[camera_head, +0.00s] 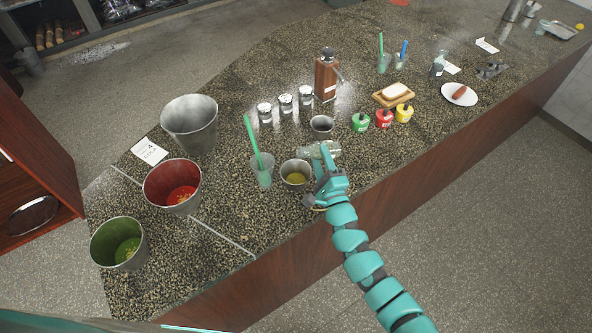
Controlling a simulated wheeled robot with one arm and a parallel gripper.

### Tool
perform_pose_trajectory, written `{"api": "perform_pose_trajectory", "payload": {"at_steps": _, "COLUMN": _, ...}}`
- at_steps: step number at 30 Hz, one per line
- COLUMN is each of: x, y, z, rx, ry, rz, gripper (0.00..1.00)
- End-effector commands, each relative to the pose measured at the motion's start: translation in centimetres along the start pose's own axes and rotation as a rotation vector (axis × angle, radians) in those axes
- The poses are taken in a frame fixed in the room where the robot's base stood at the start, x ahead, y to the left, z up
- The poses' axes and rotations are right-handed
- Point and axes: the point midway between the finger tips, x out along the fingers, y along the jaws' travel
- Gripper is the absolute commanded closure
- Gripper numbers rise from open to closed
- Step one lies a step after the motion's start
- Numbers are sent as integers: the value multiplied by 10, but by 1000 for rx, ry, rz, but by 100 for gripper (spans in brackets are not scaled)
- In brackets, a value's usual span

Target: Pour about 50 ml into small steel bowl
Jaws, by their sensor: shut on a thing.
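My teal gripper (322,165) is over the front part of the counter, shut on a clear glass vessel (319,150). The vessel appears to lie nearly on its side, just behind and to the right of a small steel bowl (296,174). Yellowish contents show inside this bowl. A second small steel bowl or cup (321,125) stands farther back and looks dark inside. I cannot tell how much liquid is in the vessel or whether any is flowing. My gripper hides part of the vessel and the counter below it.
A glass with a green straw (262,172) stands left of the yellowish bowl. Red (173,186), green (118,244) and plain steel (190,125) buckets stand farther left.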

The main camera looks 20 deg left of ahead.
Motion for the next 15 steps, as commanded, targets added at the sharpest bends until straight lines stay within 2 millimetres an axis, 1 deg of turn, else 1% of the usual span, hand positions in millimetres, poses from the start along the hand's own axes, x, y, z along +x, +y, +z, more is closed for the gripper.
{"api": "perform_pose_trajectory", "payload": {"at_steps": 1, "x": 1, "y": -4, "z": 0, "rx": 33, "ry": 9, "rz": -3, "gripper": 83}}
{"api": "perform_pose_trajectory", "payload": {"at_steps": 3, "x": 2, "y": -5, "z": 1, "rx": 81, "ry": 18, "rz": -4, "gripper": 83}}
{"api": "perform_pose_trajectory", "payload": {"at_steps": 6, "x": -1, "y": 7, "z": 0, "rx": 215, "ry": 46, "rz": 0, "gripper": 83}}
{"api": "perform_pose_trajectory", "payload": {"at_steps": 9, "x": 1, "y": -1, "z": 2, "rx": 255, "ry": 57, "rz": -2, "gripper": 83}}
{"api": "perform_pose_trajectory", "payload": {"at_steps": 15, "x": 1, "y": 0, "z": 2, "rx": 281, "ry": 62, "rz": -1, "gripper": 83}}
